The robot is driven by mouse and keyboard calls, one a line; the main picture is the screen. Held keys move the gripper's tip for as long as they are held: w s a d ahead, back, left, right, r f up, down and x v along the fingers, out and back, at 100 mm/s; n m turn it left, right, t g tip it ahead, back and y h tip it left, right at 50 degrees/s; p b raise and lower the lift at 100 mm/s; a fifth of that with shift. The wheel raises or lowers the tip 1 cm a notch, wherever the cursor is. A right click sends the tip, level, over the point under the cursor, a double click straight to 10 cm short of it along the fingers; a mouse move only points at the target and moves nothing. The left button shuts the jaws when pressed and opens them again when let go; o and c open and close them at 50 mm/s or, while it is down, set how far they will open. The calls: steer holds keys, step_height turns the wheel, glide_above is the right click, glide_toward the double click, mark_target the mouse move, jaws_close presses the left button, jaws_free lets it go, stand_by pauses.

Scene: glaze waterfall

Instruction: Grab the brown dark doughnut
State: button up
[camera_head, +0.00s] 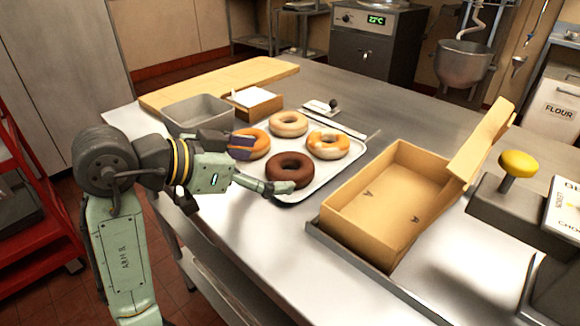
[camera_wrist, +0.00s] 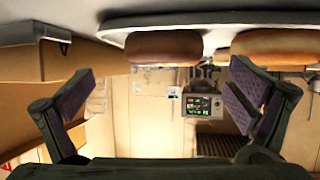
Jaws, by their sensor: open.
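The dark brown doughnut (camera_head: 290,168) lies on a white tray (camera_head: 322,180), at the tray's near side. In the wrist view the brown doughnut (camera_wrist: 163,46) is at the top, seen edge-on, between the two fingers sideways but above them in the picture. My gripper (camera_head: 262,168) is open and empty at the left of the doughnut. One finger reaches the doughnut's near edge in the head view; I cannot tell if it touches. The other, with a purple pad, overlaps an orange-glazed doughnut (camera_head: 258,147). Both fingers show spread in the wrist view (camera_wrist: 160,90).
A pale-glazed doughnut (camera_head: 288,123) and an orange-and-white doughnut (camera_head: 327,145) share the tray. An open cardboard box (camera_head: 345,215) stands to the right. A grey metal bin (camera_head: 198,115) and a small box with white top (camera_head: 252,101) stand behind my gripper.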

mark_target(278, 169)
steer(key=x, duration=0.2)
steer(key=p+x, duration=0.1)
steer(key=x, duration=0.2)
steer(key=shift+w+a+f, duration=0.1)
steer(key=shift+a+f, duration=0.1)
steer(key=shift+a, duration=0.05)
steer(key=shift+c, duration=0.6)
steer(key=shift+f, duration=0.1)
steer(key=c, duration=1.1)
steer(key=shift+c, duration=0.2)
